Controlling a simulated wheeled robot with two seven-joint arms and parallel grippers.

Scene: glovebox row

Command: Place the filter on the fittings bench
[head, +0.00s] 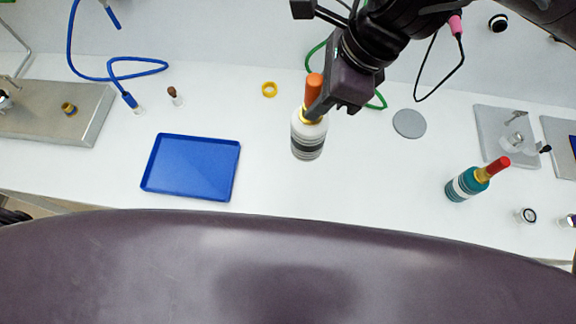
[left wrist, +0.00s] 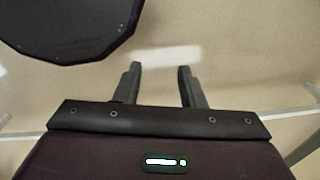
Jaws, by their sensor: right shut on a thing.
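The filter (head: 309,142), a white cylinder with dark bands, a gold collar and an orange top, is in the middle of the head view. My right gripper (head: 315,110) is shut on it near the collar and holds it roughly upright over the white bench (head: 270,185). I cannot tell whether its base touches the bench. My left gripper (left wrist: 158,82) is open and empty in the left wrist view, with plain beige floor beyond its fingers.
A blue tray (head: 191,167) lies left of the filter. A teal bottle-like cylinder with a red top (head: 474,181) stands at right. A grey disc (head: 409,124), yellow ring (head: 269,89) and metal plate (head: 60,118) are also on the bench.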

